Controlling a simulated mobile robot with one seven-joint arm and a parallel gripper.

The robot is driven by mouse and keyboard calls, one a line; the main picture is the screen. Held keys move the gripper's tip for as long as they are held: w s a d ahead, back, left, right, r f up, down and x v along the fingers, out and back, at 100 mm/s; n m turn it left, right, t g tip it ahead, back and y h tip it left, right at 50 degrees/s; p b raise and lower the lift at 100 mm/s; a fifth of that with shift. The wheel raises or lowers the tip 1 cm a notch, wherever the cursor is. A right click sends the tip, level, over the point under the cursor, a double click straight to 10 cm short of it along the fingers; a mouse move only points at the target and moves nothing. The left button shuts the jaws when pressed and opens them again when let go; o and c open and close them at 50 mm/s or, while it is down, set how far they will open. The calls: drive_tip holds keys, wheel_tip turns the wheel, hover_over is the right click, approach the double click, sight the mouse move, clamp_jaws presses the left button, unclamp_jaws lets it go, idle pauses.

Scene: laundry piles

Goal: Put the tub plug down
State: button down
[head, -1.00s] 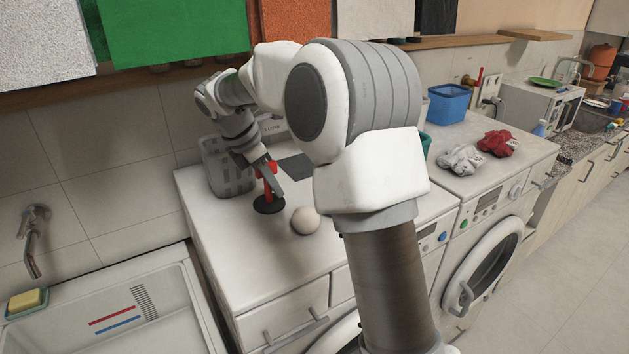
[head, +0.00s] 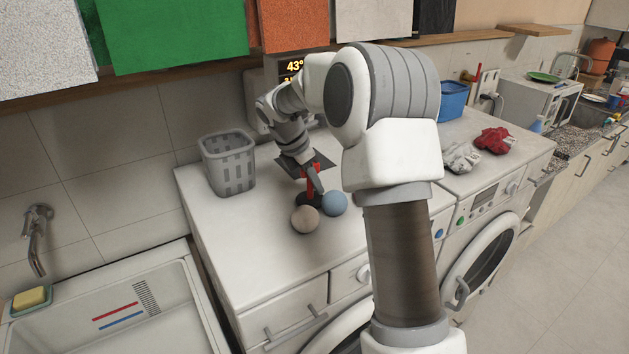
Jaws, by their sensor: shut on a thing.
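The tub plug (head: 306,199) has a black round base and a red upright part. It is on or just above the white countertop, behind the beige ball; I cannot tell whether its base touches the top. My gripper (head: 312,182) points down and is shut on the red part. The fingers are small in the view and partly cover the red part.
A beige ball (head: 304,220) and a blue ball (head: 334,203) lie close in front of the plug. A grey slotted basket (head: 228,165) stands to the left. The white top (head: 240,235) is clear at front left. A sink (head: 120,300) lies further left.

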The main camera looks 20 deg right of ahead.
drive_tip(key=shift+f, duration=0.15)
drive_tip(key=c, duration=0.8)
unclamp_jaws()
